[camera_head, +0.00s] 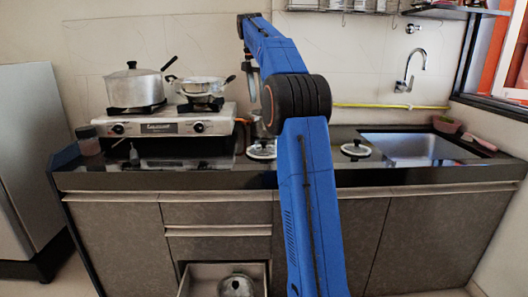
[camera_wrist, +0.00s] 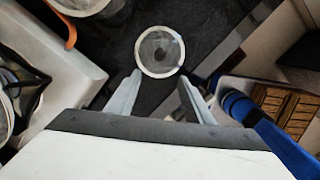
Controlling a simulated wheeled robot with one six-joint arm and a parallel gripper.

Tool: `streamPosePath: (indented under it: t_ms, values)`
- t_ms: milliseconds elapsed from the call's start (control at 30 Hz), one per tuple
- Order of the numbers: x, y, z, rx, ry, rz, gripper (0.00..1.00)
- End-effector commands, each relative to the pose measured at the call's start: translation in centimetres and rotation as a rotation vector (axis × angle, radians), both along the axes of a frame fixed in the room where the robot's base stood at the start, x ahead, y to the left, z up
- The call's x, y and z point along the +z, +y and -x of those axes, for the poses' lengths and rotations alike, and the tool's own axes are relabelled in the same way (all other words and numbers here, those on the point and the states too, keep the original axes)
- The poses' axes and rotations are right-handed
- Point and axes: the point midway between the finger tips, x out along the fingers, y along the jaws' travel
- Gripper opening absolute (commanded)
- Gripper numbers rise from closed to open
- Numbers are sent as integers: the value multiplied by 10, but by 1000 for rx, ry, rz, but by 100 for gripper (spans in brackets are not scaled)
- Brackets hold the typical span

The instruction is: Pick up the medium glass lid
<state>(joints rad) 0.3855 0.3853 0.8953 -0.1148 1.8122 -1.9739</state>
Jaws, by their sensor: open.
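A round glass lid (camera_head: 262,150) with a pale rim and dark knob lies on the black counter, just left of my arm in the head view. A similar lid (camera_head: 356,149) lies right of my arm, near the sink. I cannot tell from size alone which is the medium one. In the wrist view a round clear lid (camera_wrist: 160,34) lies just beyond the fingertips, roughly centred between them. My gripper (camera_wrist: 159,76) is open and empty, its two fingers spread. In the head view the gripper is mostly hidden behind my arm.
A gas stove (camera_head: 165,125) with a lidded pot (camera_head: 136,87) and a pan (camera_head: 203,87) stands left of the lid. The sink (camera_head: 410,148) is at right. An open drawer (camera_head: 200,271) below holds a lidded round item (camera_head: 236,286).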

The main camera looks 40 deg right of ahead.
Motion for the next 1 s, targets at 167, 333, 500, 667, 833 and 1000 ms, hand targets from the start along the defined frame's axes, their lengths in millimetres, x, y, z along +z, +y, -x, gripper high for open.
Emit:
streamPosePath:
  t_ms: [167,333,500,667,833,1000]
  values:
    - [-10,-4,-1,10,5,-1,47]
    - [-37,-7,-1,9,7,-2,47]
    - [-67,-10,-1,9,5,-1,47]
    - [-95,-14,-1,8,6,-1,47]
    - [-115,-17,-1,9,4,-1,47]
    - [-123,-18,-1,9,3,0,47]
